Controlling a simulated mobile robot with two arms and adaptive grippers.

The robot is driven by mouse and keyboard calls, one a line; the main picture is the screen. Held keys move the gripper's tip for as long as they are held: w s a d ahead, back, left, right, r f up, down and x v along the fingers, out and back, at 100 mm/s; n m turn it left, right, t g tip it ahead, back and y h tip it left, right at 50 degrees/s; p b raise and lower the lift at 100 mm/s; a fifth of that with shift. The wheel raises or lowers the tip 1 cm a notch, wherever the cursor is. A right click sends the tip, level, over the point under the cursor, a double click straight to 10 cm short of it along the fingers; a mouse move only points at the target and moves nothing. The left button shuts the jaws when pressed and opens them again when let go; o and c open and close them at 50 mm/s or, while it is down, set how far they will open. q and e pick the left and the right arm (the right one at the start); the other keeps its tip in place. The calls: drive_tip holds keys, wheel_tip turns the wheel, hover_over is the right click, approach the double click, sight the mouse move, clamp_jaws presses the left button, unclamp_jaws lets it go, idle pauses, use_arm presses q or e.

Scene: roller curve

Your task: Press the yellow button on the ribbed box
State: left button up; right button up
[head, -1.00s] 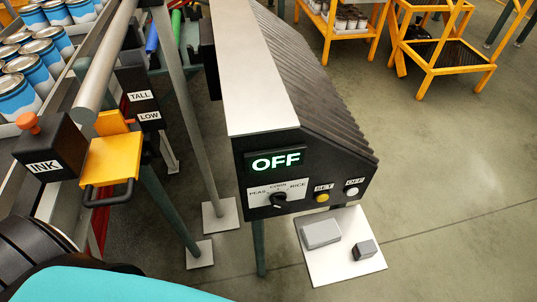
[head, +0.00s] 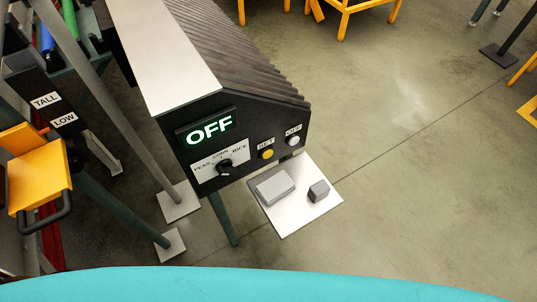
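The ribbed box (head: 205,75) is black with a pale flat top and a ribbed slope on its right side. Its front panel has a green lit "OFF" display (head: 209,130). Below that is a black dial (head: 225,168) on a white plate marked PEAS, CORN and RICE. The yellow button (head: 266,154) sits right of the dial, under a "SET" label. A white button (head: 293,141) sits further right under an "OFF" label. Neither of my grippers shows in the head view, and nothing covers the yellow button.
A white plate (head: 290,220) below the panel carries two grey blocks. A yellow bracket with a dark handle (head: 38,178) and the TALL/LOW post stand at left. Green legs and grey floor plates are under the box. Open floor lies at right.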

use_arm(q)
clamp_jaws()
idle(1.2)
